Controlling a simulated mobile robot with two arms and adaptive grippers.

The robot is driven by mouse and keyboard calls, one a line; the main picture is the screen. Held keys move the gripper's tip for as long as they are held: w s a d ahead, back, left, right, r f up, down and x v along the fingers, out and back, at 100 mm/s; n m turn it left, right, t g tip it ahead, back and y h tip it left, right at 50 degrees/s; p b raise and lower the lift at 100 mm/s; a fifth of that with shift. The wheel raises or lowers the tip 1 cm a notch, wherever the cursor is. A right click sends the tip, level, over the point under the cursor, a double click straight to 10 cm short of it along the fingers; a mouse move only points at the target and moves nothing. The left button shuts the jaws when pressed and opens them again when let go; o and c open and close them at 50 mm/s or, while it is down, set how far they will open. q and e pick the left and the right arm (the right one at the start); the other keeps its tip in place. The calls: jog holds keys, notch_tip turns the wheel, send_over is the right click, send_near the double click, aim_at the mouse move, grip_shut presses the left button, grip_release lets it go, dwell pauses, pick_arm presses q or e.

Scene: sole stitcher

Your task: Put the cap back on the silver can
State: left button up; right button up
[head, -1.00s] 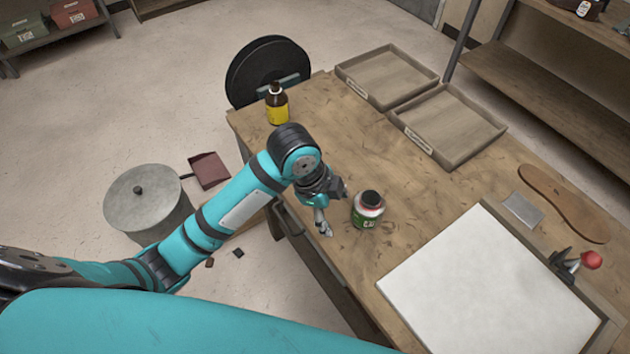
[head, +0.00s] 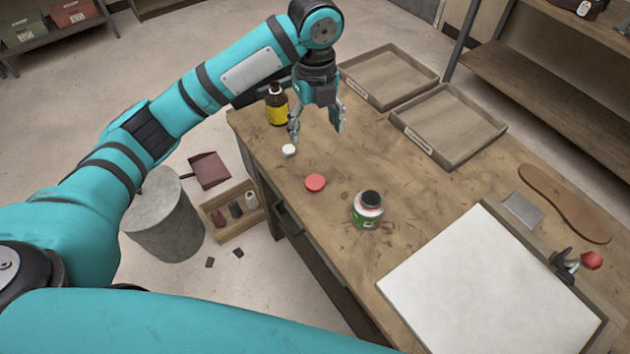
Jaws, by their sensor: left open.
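A small can (head: 368,211) with a silver-pink shoulder, a green label and a dark round top stands upright on the workbench. I cannot tell if the dark top is an opening or a lid. A red cap (head: 315,183) lies on the bench to its left. A smaller white cap (head: 289,150) lies farther back, near the bench's left edge. My left gripper (head: 318,128) points down with spread fingers, open and empty, above the bench behind the red cap. It is apart from both caps and the can. My right gripper is not in view.
A brown bottle (head: 277,104) with a yellow label stands just left of my left gripper. Two shallow wooden trays (head: 455,165) lie at the back. A white board (head: 490,285), a shoe sole (head: 565,203) and a red-knobbed tool (head: 591,260) occupy the right.

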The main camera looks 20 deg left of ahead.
pick_arm(q)
jog(key=p, duration=0.1)
send_over(315, 182)
jog(key=f, duration=1.2)
jog(key=shift+w+f, duration=0.1)
jog(key=shift+w, duration=0.1)
jog(key=shift+s+f+p, duration=0.1)
jog(key=shift+f+p, duration=0.2)
jog(key=shift+f, duration=0.15)
notch_tip(315, 182, down, 4)
jog(key=shift+s+f+p, duration=0.1)
jog(key=shift+f+p, duration=0.05)
jog(key=shift+p, duration=0.2)
jog(key=c, duration=0.8)
